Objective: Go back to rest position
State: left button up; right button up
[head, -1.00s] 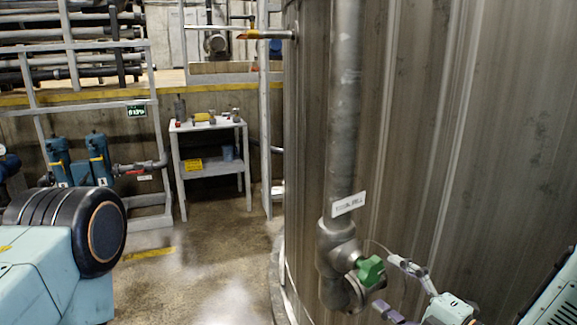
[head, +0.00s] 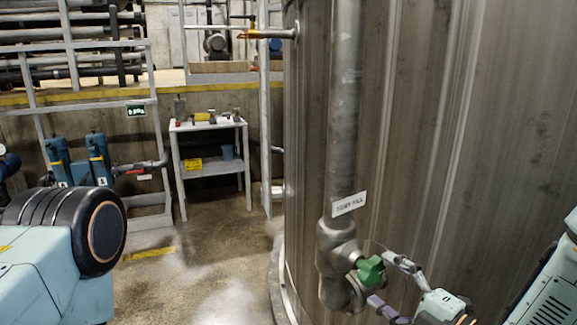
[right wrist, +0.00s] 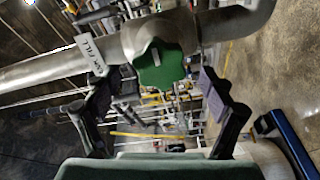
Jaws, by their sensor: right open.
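My right gripper (head: 388,284) is at the lower right of the head view, with its two purple-grey fingers spread apart. A green valve handle (head: 370,270) on a grey pipe fitting is just left of the fingertips. In the right wrist view, the open fingers (right wrist: 158,88) stand on either side of the green handle (right wrist: 160,65), with gaps on both sides and nothing held. How far the handle is in depth from the fingertips is hard to tell. My left gripper is not in view.
A vertical grey pipe (head: 343,110) with a white label (head: 349,203) runs beside a large ribbed metal tank (head: 440,120). A white shelf table (head: 208,172) stands further back, near blue filter units (head: 98,158) and grey railings. The floor (head: 225,250) in the middle is clear.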

aim_at(376, 274)
jog(key=x, duration=0.3)
jog(key=shift+a, duration=0.15)
jog(key=shift+w+m, duration=0.15)
jog(key=shift+m, duration=1.75)
jog(key=m, duration=0.7)
jog(key=shift+r, duration=0.1)
jog(key=m, duration=0.4)
jog(key=shift+d+m, duration=0.2)
jog(key=shift+m, duration=0.1)
jog(key=m, duration=0.5)
